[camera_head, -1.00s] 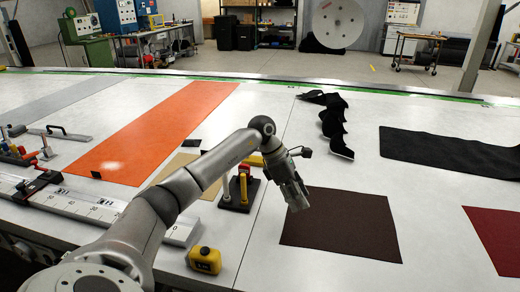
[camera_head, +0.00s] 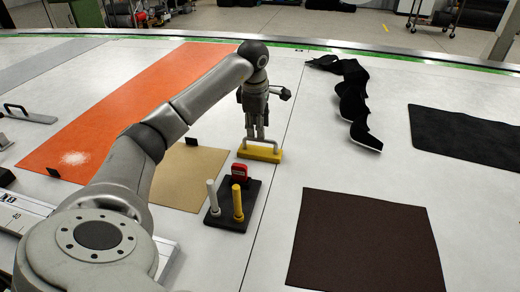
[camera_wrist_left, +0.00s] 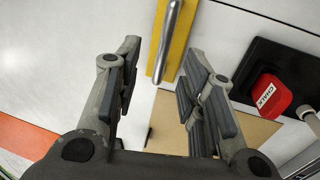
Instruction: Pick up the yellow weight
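The yellow weight (camera_head: 260,154) is a flat yellow bar with a raised silver handle. It lies on the white table beside the tan sheet. My left gripper (camera_head: 257,132) points down over it, with its fingertips close to the handle. In the left wrist view the fingers stand apart, and the yellow weight (camera_wrist_left: 185,48) with its handle shows in the gap between and beyond them. I cannot tell whether a finger touches the handle. My right gripper is not in view.
A black stand (camera_head: 228,220) with a white post, a yellow post and a red block stands close in front of the weight. A dark brown sheet (camera_head: 365,240) lies to the right. A crumpled black cloth (camera_head: 352,100) lies behind it. White table is bare between them.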

